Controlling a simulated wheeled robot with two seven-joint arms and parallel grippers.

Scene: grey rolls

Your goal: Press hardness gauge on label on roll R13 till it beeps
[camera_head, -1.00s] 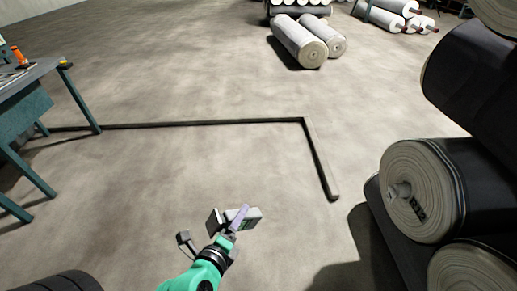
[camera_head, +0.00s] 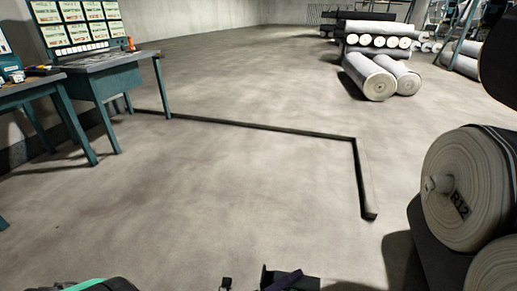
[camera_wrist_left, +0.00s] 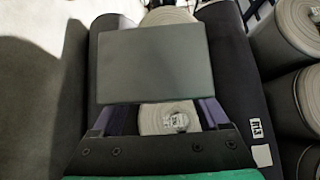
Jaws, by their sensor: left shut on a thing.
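My left gripper (camera_head: 284,281) is at the bottom edge of the head view, mostly cut off. In the left wrist view its purple fingers (camera_wrist_left: 158,114) are shut on a flat grey box, the hardness gauge (camera_wrist_left: 152,65). The gauge's working face is turned away from the wrist camera. A roll end with a pale core (camera_wrist_left: 168,117) shows behind it, between the fingers. A small white label (camera_wrist_left: 261,131) sits on a dark surface at right, its text too small to read surely. I cannot make out R13. My right gripper is out of view.
A low dark floor edging (camera_head: 262,127) turns a corner mid-floor. A desk (camera_head: 110,62) with a screen is at left. Pale rolls (camera_head: 370,76) lie far back. The middle floor is clear.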

